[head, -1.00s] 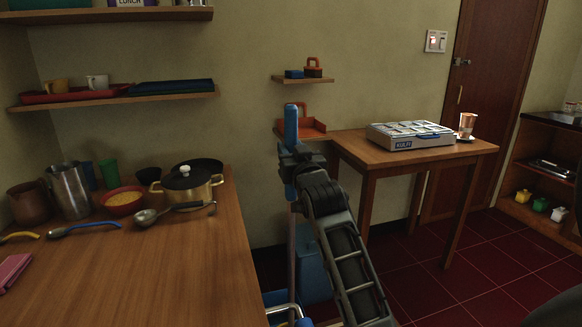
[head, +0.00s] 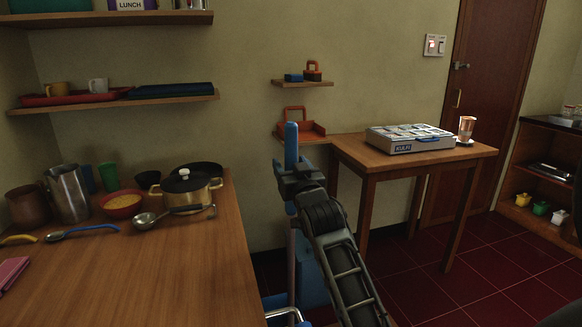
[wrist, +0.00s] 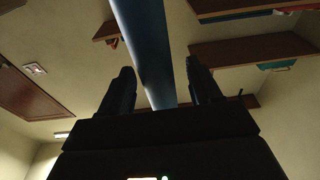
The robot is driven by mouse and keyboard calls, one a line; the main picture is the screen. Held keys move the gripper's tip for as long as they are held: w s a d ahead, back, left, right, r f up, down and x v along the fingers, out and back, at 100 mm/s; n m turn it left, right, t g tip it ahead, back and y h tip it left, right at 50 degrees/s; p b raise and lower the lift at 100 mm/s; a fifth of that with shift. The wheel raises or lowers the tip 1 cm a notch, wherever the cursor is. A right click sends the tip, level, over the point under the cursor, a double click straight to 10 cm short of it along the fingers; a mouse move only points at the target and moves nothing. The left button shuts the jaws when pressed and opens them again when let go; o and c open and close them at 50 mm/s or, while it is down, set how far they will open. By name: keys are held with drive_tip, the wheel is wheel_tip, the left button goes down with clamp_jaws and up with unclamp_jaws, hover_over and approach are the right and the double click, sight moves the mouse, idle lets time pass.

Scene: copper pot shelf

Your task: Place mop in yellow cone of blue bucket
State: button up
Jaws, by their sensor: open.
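The mop's blue handle (head: 291,140) stands roughly upright in the middle of the head view, with its top above my gripper (head: 291,172). In the wrist view the handle (wrist: 150,45) runs between the two dark fingers of my gripper (wrist: 163,85). The fingers are open, one on each side of it, with a visible gap at least on the right. A blue shape (head: 312,275) low behind my arm may be part of the blue bucket; I cannot tell. The mop's head and the yellow cone are not visible.
A wooden counter (head: 170,270) with a brass pot (head: 186,187) and ladle is at the left. A small wooden table (head: 350,152) with a grey case (head: 408,139) stands at the right. Small shelves (head: 303,83) are on the wall behind. Dark red tiled floor is open at the right.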

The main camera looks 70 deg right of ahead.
drive_tip(key=shift+r, duration=0.1)
drive_tip(key=v, duration=1.2)
drive_tip(key=s+a+f+n+t+y, duration=0.1)
drive_tip(key=s+a+f+n+y, duration=0.25)
drive_tip(key=a, duration=0.75)
drive_tip(key=s+a+f+n+t+y, duration=0.15)
drive_tip(key=a+f+y, duration=0.45)
drive_tip(key=a, duration=0.6)
drive_tip(key=s+a+f+n+y, duration=0.1)
drive_tip(key=s+a+n+y, duration=0.1)
drive_tip(key=s+a, duration=0.3)
drive_tip(key=s+a+f+n+y, duration=0.1)
drive_tip(key=s+a+n+y, duration=0.1)
drive_tip(key=s+a, duration=0.4)
drive_tip(key=s+y, duration=0.1)
drive_tip(key=s, duration=0.3)
drive_tip(key=shift+s+n+g, duration=0.25)
drive_tip(key=shift+n+g, duration=0.1)
drive_tip(key=shift+n, duration=0.05)
drive_tip(key=shift+a+y, duration=0.1)
drive_tip(key=shift+y, duration=0.15)
